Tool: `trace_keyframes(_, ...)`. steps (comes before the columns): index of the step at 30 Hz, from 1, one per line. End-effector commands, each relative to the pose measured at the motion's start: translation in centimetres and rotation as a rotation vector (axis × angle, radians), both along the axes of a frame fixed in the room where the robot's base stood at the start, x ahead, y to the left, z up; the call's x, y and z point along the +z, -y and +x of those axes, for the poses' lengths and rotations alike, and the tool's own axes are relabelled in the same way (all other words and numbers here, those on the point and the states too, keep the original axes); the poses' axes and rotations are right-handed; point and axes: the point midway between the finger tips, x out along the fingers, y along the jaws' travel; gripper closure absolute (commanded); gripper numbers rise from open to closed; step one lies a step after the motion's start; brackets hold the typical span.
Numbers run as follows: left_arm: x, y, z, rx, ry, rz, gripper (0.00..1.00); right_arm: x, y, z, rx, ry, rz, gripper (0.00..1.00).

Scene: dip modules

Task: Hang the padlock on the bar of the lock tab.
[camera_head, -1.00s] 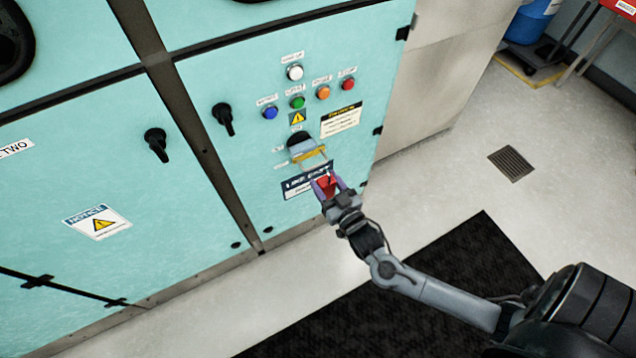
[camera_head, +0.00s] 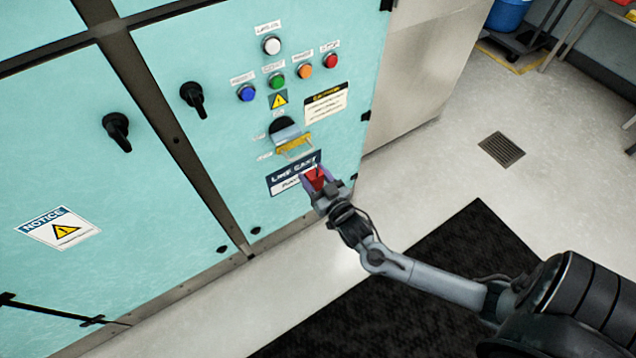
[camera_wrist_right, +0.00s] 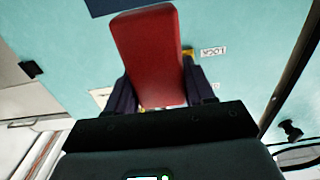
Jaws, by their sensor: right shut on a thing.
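The red padlock (camera_head: 317,179) is between the fingers of my right gripper (camera_head: 316,182), which is shut on it. In the right wrist view the red padlock body (camera_wrist_right: 150,50) fills the middle, with dark purple fingers on both sides; its shackle cannot be made out. The lock tab (camera_head: 294,143) is a yellow piece below a grey handle (camera_head: 284,132) on the teal cabinet front. The padlock is below and right of the tab in the head view, apart from it. The tab's bar is too small to tell clearly. My left gripper is not in view.
Coloured buttons (camera_head: 277,81) and a caution label (camera_head: 326,103) are above the tab on the cabinet (camera_head: 230,150). A dark blue label (camera_head: 293,176) is just below it. Black handles (camera_head: 193,98) stick out at left.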

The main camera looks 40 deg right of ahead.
Motion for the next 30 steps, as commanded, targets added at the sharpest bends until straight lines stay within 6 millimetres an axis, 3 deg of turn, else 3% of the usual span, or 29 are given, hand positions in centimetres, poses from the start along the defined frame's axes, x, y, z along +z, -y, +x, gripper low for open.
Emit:
trace_keyframes(21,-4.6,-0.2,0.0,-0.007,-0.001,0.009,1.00,-0.2,1.2,5.5,0.000,0.004,-0.002,0.81)
trace_keyframes(30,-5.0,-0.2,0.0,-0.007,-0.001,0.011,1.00,-1.0,1.3,5.9,0.000,0.001,0.000,0.81)
